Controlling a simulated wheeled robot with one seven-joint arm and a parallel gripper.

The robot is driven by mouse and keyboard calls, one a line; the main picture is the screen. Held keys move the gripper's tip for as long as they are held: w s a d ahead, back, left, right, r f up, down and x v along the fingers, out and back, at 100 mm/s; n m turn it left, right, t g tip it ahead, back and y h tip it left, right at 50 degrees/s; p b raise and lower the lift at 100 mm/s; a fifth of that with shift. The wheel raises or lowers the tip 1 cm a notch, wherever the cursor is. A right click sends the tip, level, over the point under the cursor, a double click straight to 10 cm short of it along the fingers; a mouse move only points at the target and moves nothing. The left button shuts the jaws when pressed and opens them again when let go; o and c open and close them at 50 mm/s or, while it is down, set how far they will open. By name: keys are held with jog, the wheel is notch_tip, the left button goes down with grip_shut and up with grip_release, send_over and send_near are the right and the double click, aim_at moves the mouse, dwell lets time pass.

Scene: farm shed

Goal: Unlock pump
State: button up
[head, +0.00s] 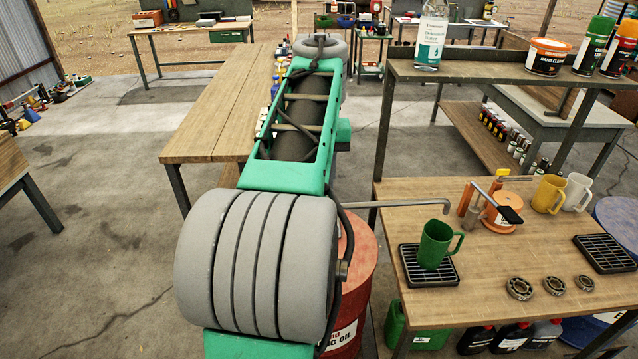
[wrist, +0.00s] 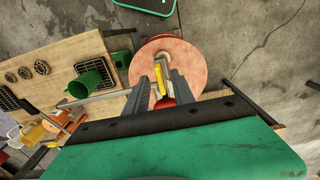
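The pump sits on a red drum (head: 350,285); its grey spout pipe (head: 400,203) runs right and ends bent down above a green mug (head: 436,245). In the wrist view the drum top (wrist: 190,60) lies below my gripper, and the pipe (wrist: 98,97) reaches left toward the mug (wrist: 91,88). My gripper (wrist: 158,82) is open, with its two grey fingers apart. A yellow pump part (wrist: 159,74), a silver part (wrist: 163,58) and a red part (wrist: 166,103) show between the fingers; contact cannot be told. My arm hides the pump body in the head view.
The mug stands on a black drip tray (head: 408,274) on the wooden bench (head: 520,250). Several bearings (head: 519,288), an orange tub (head: 503,212) and a yellow mug (head: 549,194) share that bench. A long wooden table (head: 205,110) stands left of my arm.

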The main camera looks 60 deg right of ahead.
jog(key=shift+c, duration=0.2)
grip_shut()
dwell(0.6)
jog(key=m, duration=0.6)
jog(key=shift+m, duration=0.3)
jog(key=m, duration=1.1)
jog(key=shift+m, duration=0.3)
